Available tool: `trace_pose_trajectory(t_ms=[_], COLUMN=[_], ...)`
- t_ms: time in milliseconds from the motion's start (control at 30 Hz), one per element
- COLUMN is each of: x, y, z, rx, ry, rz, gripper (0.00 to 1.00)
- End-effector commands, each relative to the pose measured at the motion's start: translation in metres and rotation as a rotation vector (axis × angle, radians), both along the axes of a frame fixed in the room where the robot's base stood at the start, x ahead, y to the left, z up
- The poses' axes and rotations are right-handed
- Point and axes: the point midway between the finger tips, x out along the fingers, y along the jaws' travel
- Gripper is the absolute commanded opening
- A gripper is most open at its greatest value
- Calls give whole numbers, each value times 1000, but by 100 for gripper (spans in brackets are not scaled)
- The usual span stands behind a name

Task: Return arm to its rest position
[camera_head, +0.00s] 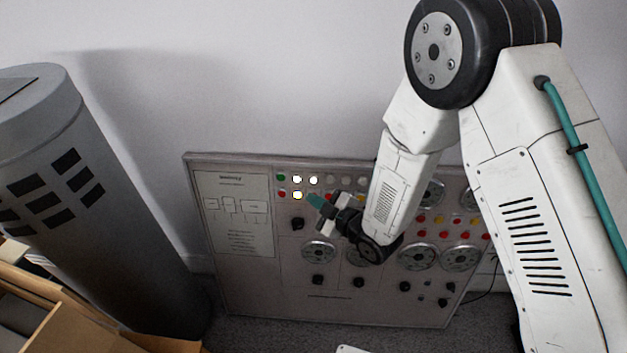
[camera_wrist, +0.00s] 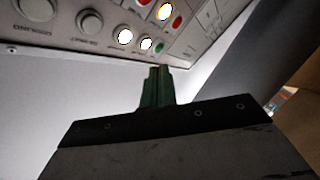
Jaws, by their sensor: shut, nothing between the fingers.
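My gripper (camera_head: 316,201) has green fingers and is shut and empty. In the head view it is in front of the upper part of a grey control panel (camera_head: 235,285), close to its lit buttons. My white arm reaches down from the upper right and hides part of the panel. In the wrist view the shut green fingers (camera_wrist: 157,88) point up toward the panel's buttons. A lit white button (camera_wrist: 125,36) and a green button (camera_wrist: 159,47) show just beyond the tips. I cannot tell whether the fingertips touch the panel.
A grey cylinder (camera_head: 70,150) with dark rectangular slots stands at the left. A wooden box (camera_head: 25,300) is at the lower left. The panel stands near a white wall (camera_head: 250,70) on a grey floor. A dark cable lies right of the panel.

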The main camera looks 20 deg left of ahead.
Motion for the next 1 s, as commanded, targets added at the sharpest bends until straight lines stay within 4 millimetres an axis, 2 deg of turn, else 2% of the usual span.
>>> trace_pose_trajectory(t_ms=[467, 567, 633, 733, 800, 900, 1000], x=[0, -1, -3, -14, -18, -19, -18], y=[0, -3, -9, -31, -48, -82, -122], z=[0, -12, -30, -66, -77, -73, -52], rx=[2, -33, -96, -238, -335, -456, -554], ry=[6, 59, 133, 287, 393, 531, 667], rz=[-1, -11, -31, -85, -140, -248, -384], gripper=[0, 0, 0, 0, 0, 0, 0])
